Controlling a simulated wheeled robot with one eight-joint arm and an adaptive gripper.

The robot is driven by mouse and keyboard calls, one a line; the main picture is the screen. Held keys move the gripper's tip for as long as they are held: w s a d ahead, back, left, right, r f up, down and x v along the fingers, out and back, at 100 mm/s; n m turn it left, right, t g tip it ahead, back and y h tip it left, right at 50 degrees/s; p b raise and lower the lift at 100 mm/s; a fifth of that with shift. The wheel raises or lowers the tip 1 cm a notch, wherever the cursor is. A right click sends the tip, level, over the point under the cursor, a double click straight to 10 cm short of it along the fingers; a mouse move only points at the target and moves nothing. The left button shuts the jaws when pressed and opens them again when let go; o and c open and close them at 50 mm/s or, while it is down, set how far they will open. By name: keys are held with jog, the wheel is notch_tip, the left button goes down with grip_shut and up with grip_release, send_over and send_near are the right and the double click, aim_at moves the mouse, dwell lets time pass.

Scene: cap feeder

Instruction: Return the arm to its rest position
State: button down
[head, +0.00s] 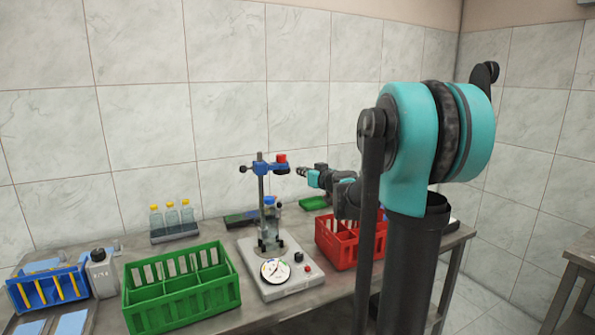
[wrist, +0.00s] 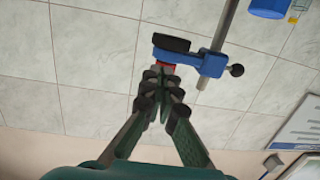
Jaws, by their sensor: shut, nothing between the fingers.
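My gripper (wrist: 163,76) is shut and empty in the wrist view, its fingertips together. In the head view my gripper (head: 301,171) is small, held above the back of the table and just right of the stand's blue clamp (head: 263,168). A red piece (head: 281,158) sits at the clamp's right end. In the wrist view the blue clamp (wrist: 207,62) lies just beyond the fingertips, which partly cover the red piece. I cannot tell whether they touch. My arm reaches in from the right.
The stand rises from a grey machine with a dial (head: 275,271). A green crate (head: 183,315) stands left of it, a red crate (head: 336,248) right, below my arm. Several yellow-capped bottles (head: 172,217) stand at the back. A tiled wall (head: 230,110) is behind.

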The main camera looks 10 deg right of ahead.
jog(key=v, duration=0.5)
jog(key=s+a+f+g, duration=0.3)
jog(key=s+f, duration=0.5)
jog(key=s, duration=0.1)
jog(key=s+a+f+g, duration=0.3)
jog(key=s+f+g, duration=0.1)
jog(key=s+f, duration=0.45)
jog(key=s+d+f+m+g+h, duration=0.2)
jog(key=s+d+f+h, duration=0.1)
jog(key=s+f, duration=0.4)
jog(key=s+d+f+m+g+h, duration=0.2)
jog(key=s+d+f+h, duration=0.1)
jog(key=s+f, duration=0.4)
jog(key=s+d, duration=0.1)
jog(key=s, duration=0.2)
jog(key=shift+s+f+g, duration=0.15)
jog(key=shift+s+g, duration=0.15)
